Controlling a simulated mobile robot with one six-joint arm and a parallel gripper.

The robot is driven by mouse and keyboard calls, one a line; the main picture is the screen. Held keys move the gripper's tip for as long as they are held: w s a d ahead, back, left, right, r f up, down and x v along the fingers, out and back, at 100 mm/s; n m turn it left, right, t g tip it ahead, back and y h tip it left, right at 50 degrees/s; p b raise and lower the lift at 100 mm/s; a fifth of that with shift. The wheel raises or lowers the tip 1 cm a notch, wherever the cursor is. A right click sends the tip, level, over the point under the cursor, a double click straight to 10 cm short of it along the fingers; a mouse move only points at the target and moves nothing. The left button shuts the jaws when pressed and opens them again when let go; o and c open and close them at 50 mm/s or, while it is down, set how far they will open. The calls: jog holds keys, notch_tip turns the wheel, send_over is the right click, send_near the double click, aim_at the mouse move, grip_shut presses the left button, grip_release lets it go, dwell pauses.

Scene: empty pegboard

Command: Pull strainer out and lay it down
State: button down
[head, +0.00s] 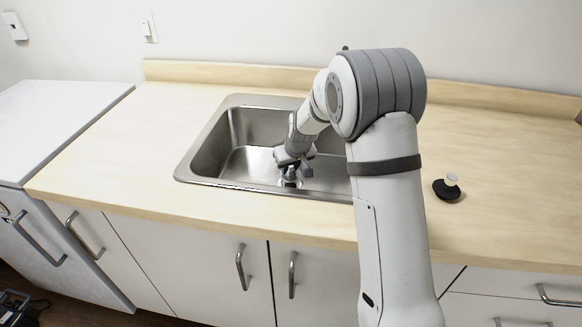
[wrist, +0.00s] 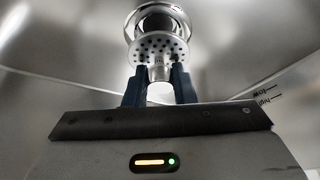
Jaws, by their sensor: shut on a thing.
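In the wrist view the strainer (wrist: 158,46) is a round metal disc with many small holes and a short stem. My gripper (wrist: 160,72) is shut on the stem, with one dark finger on each side. The disc appears clear of the drain (wrist: 182,17), whose metal ring shows just beyond it with a dark opening. In the head view my gripper (head: 292,160) points down inside the sink (head: 240,165), low over its floor. A small shiny metal part shows under it there; I cannot tell strainer from drain in that view.
A black stopper (head: 447,190) with a pale knob lies on the wooden counter (head: 500,150), right of my arm. The counter around it is clear, as is the strip left of the sink. The sink walls rise around my gripper. A white surface (head: 50,120) is at far left.

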jog(key=shift+r+p, duration=0.9)
jog(key=shift+r, duration=1.05)
